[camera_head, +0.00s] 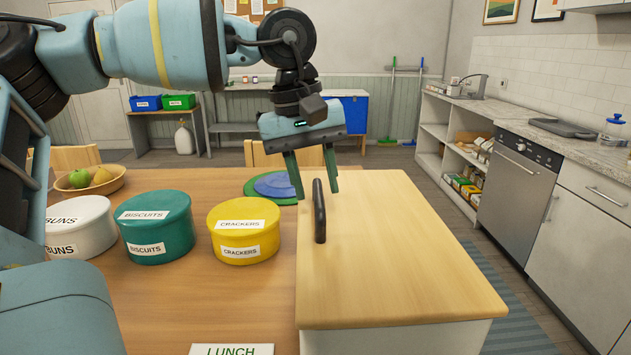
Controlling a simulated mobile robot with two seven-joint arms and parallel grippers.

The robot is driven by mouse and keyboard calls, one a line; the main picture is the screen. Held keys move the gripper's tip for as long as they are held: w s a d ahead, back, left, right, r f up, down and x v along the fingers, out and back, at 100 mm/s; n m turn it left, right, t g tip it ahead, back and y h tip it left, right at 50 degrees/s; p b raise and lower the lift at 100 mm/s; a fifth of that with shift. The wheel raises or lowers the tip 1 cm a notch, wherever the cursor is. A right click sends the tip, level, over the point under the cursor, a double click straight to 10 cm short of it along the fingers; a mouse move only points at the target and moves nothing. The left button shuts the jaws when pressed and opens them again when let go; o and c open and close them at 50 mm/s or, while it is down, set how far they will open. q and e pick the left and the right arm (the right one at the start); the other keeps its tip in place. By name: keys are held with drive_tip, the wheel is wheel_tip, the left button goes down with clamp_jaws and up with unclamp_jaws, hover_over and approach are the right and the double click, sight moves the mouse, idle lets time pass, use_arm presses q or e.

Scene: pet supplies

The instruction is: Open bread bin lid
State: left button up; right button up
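The bread bin (395,338) is a white box at the right end of the table. Its light wooden lid (410,255) lies flat and closed on top. A black handle (319,211) stands up near the lid's left edge. My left gripper (314,187) comes down from above, just behind the handle in the picture. Its two green fingers are spread apart, with the handle's far top end near the gap. I see nothing held, and I cannot tell whether the fingers touch the handle. My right gripper is not in view.
A yellow crackers tin (243,232), a teal biscuits tin (155,229) and a white buns tin (81,228) stand left of the bin. A fruit bowl (101,187), round mats (273,186) and a lunch sign (232,349) are also on the table (190,300).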

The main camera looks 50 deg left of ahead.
use_arm(q)
drive_tip(key=shift+f, duration=0.3)
clamp_jaws()
drive_tip(key=shift+r, duration=0.2)
